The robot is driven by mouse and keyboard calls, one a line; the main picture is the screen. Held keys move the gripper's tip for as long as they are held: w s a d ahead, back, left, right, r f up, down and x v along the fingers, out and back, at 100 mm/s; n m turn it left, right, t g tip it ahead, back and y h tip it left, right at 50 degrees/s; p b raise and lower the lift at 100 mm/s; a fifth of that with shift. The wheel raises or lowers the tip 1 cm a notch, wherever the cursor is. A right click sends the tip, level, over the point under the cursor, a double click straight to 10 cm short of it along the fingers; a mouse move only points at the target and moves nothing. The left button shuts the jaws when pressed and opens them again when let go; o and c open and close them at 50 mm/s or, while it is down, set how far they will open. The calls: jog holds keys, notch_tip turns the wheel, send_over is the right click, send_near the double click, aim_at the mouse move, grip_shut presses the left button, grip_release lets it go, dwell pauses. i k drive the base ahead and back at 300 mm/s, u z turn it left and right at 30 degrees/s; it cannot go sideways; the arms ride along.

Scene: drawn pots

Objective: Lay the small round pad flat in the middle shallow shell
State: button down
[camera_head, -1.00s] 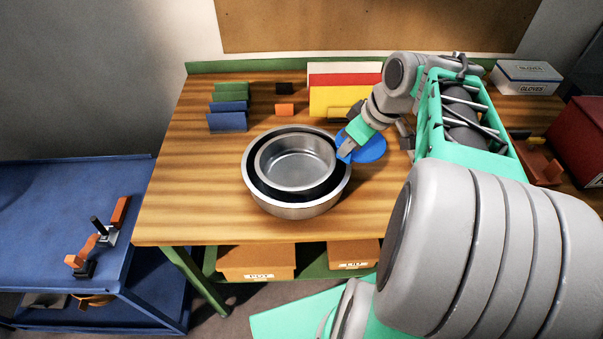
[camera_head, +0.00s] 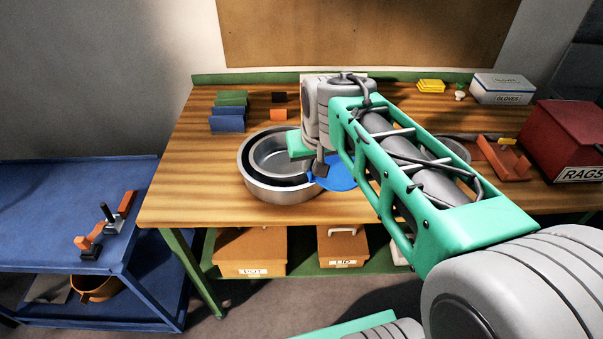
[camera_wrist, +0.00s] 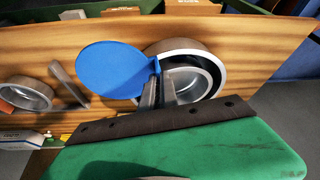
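The small round pad is a flat blue disc (camera_head: 340,176) with a small tab on its edge; it also shows in the wrist view (camera_wrist: 110,70). My gripper (camera_wrist: 157,75) is shut on that tab, and the disc extends left of the fingers there. Nested round shells stand on the table: a large outer steel bowl (camera_head: 283,192), a dark ring (camera_head: 266,178) inside it and a steel bowl (camera_head: 274,155) innermost. The pad is at the right side of the shells, overlapping their rim in the head view. Its height above them is unclear. My arm hides the shells' right part.
Another steel bowl (camera_wrist: 28,93) stands apart on the table, partly behind my arm in the head view. Upright blue and green panels (camera_head: 228,118) stand behind the shells. An orange holder (camera_head: 503,158) and red box (camera_head: 570,140) are at right. The table's front left is clear.

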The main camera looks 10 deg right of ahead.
aim_at(286, 172)
jog(key=z, duration=0.15)
jog(key=i, duration=0.55)
jog(key=u, duration=1.5)
